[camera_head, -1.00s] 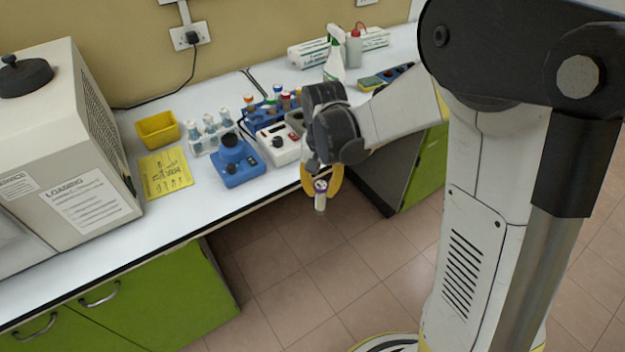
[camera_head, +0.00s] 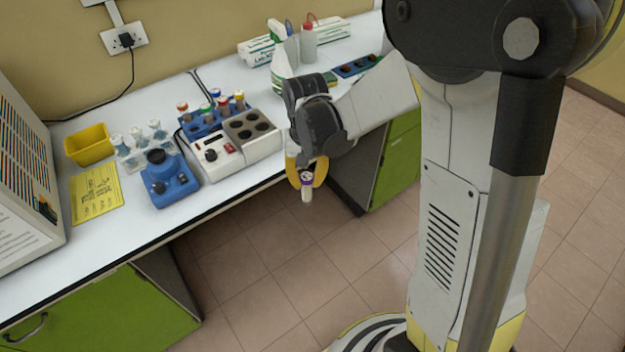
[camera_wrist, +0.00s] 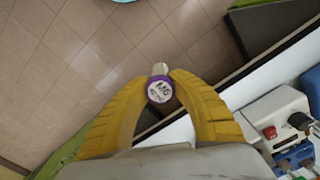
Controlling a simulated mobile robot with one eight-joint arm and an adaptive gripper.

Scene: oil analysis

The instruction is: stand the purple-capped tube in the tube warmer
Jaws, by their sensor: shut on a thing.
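My gripper (camera_head: 306,178) has yellow fingers shut on the purple-capped tube (camera_head: 307,188). It holds the tube upright or nearly so, out over the floor in front of the bench edge. In the wrist view the purple cap (camera_wrist: 160,91), with a white top marked "M6", sits between the two yellow fingertips. The tube warmer, a white box with a red switch, a knob and a block of dark round holes (camera_head: 252,137), stands on the bench to the left of my gripper. Part of it shows in the wrist view (camera_wrist: 273,112).
Behind the warmer, a blue rack (camera_head: 203,128) holds several coloured-cap tubes. A blue device (camera_head: 170,182), clear bottles, a yellow bin (camera_head: 89,145) and a yellow sheet (camera_head: 97,193) lie left. Spray bottles and boxes stand at the back. The bench front edge lies between gripper and warmer.

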